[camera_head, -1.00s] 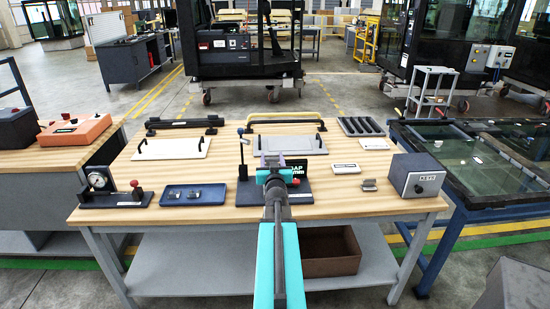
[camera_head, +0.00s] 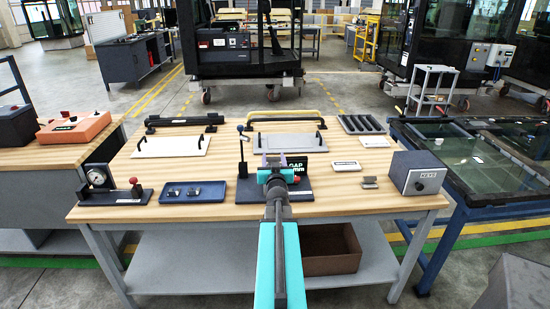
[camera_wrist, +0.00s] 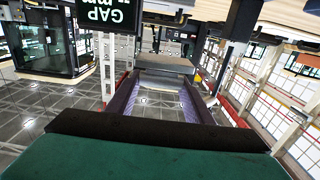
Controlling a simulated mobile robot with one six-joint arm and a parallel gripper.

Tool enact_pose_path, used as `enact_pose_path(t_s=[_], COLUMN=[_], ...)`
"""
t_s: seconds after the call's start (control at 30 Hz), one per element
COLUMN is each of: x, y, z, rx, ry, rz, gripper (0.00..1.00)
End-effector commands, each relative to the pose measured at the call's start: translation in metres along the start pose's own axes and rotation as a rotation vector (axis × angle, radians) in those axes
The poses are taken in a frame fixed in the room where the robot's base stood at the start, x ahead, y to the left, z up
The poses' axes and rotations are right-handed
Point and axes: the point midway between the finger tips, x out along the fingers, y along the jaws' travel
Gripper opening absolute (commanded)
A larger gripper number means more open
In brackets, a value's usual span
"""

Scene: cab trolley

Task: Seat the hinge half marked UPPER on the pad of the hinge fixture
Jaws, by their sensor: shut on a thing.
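My gripper (camera_head: 273,162) is in front of the hinge fixture (camera_head: 305,192), a dark base with an upright lever, a red knob and a GAP display. In the wrist view, the two purple fingers (camera_wrist: 162,100) are shut on a grey block-like piece (camera_wrist: 165,64) at their tips. No marking on it is readable, so I cannot tell whether it is the UPPER hinge half. My wrist and arm hide the fixture's pad and the held piece in the head view. I cannot tell whether the piece touches the pad.
A blue tray (camera_head: 165,200) with two small grey parts lies left of the fixture. The dial gauge stand (camera_head: 118,196) is at far left. Panels with handles lie behind.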

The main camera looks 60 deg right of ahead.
Motion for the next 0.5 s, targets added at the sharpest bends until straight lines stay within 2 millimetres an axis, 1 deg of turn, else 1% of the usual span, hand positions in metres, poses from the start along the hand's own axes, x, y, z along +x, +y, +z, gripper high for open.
enact_pose_path(t_s=[0.03, 0.5], x=[0.0, 0.0], y=[0.0, 0.0], z=[0.004, 0.026], rx=[0.0, 0.0], ry=[0.002, 0.002], rz=[-0.001, -0.001], gripper=[0.16, 0.16])
